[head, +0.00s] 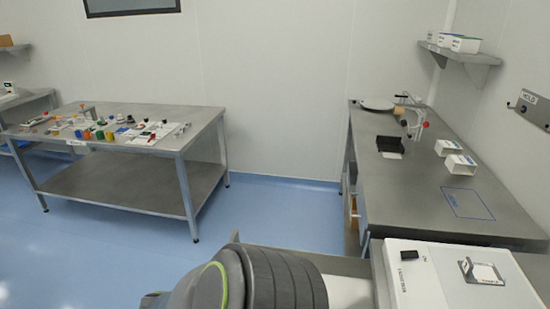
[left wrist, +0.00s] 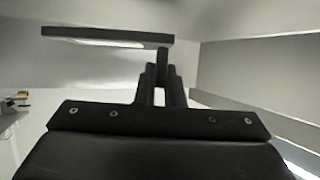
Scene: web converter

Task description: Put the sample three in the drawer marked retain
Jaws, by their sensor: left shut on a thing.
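In the left wrist view my left gripper (left wrist: 162,78) is shut on a flat, dark-edged piece (left wrist: 108,37) with a pale underside. The piece sticks out to the left from the fingertips; no label on it is readable, so I cannot tell if it is sample three. In the head view a thick dark part of my arm fills the lower middle, and neither gripper shows. No retain marking is readable.
The right grey bench (head: 400,205) bears a black tray (head: 391,146), white boxes (head: 460,164) and a blue outline (head: 468,203). A white instrument (head: 440,275) stands in front. The left table (head: 205,122) is cluttered; blue floor (head: 270,210) between is clear.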

